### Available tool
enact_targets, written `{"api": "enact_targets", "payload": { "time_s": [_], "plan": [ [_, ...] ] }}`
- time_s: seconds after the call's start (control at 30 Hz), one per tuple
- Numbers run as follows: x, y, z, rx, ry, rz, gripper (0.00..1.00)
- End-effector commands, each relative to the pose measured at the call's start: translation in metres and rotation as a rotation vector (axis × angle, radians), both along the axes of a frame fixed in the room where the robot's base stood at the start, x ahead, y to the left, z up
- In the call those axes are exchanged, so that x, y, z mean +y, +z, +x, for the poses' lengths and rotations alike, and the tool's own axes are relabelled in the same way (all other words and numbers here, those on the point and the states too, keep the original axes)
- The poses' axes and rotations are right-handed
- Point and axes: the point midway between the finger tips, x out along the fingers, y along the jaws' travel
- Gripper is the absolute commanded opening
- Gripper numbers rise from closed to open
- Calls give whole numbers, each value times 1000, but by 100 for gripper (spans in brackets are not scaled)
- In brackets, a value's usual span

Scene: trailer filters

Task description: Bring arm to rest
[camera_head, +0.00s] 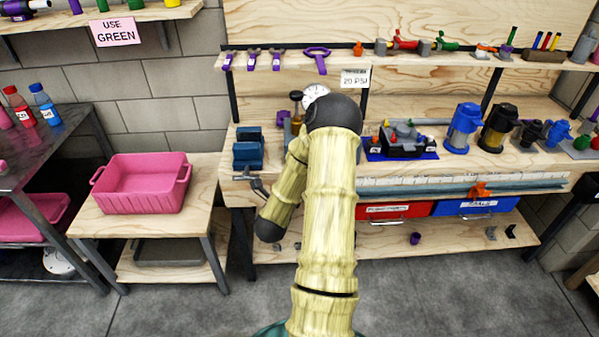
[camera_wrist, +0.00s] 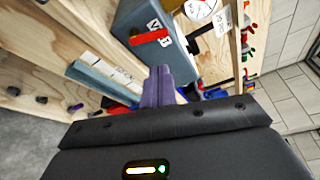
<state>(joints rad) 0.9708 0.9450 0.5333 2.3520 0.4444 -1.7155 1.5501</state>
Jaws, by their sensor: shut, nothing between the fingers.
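My arm (camera_head: 327,190) rises from the bottom middle of the head view, bends at a black elbow in front of the workbench (camera_head: 520,172), and comes back down on the left to a dark joint beside the bench front. I cannot make out my gripper in the head view. In the wrist view my gripper's purple fingers (camera_wrist: 157,86) are together and empty, pointing toward the bench. I cannot tell the gap between fingers and vise. The vise (camera_head: 248,150) also shows in the head view.
A pink bin (camera_head: 142,184) stands on a low wooden table at left. The bench holds a gauge (camera_head: 315,93), a device on a blue mat (camera_head: 430,155), filters (camera_head: 463,128) and drawers (camera_head: 398,211). Grey floor (camera_head: 180,310) in front is clear.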

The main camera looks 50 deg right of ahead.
Motion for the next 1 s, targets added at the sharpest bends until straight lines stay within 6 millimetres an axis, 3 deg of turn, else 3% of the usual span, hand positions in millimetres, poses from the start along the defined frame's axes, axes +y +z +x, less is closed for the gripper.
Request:
{"api": "enact_targets", "payload": {
  "time_s": [0.77,0.87,1.0],
  "plan": [
    [9,2,1,19,19,-1,0],
    [22,4,14,83,90,-6,0],
    [57,7,42,261,271,-32,0]
  ]
}}
